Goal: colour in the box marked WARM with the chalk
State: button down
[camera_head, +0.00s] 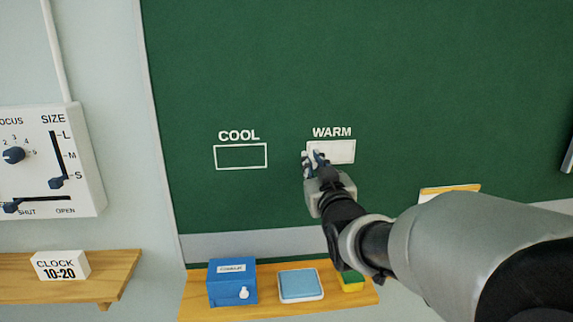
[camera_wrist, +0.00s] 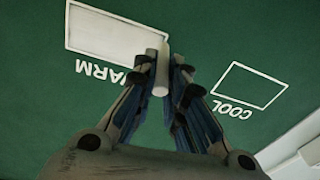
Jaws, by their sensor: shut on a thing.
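My gripper (camera_head: 314,160) is at the green board, at the left end of the WARM box (camera_head: 338,152). It is shut on a white stick of chalk (camera_wrist: 160,76), held between the fingertips in the wrist view. The chalk's far end is by the edge of the WARM box (camera_wrist: 110,36) nearest the COOL box; whether it touches the board I cannot tell. The inside of the WARM box is pale white over the part I see. My fingers hide its left end in the head view. The COOL box (camera_head: 240,156) has a white outline and a green inside.
A wooden ledge (camera_head: 190,309) below the board holds a blue box (camera_head: 225,289), a blue pad (camera_head: 300,284) and a yellow-green block (camera_head: 351,281). A control panel with sliders (camera_head: 88,150) and a clock block (camera_head: 60,264) are at the left.

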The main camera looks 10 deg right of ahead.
jog(key=s, duration=0.7)
dwell(0.6)
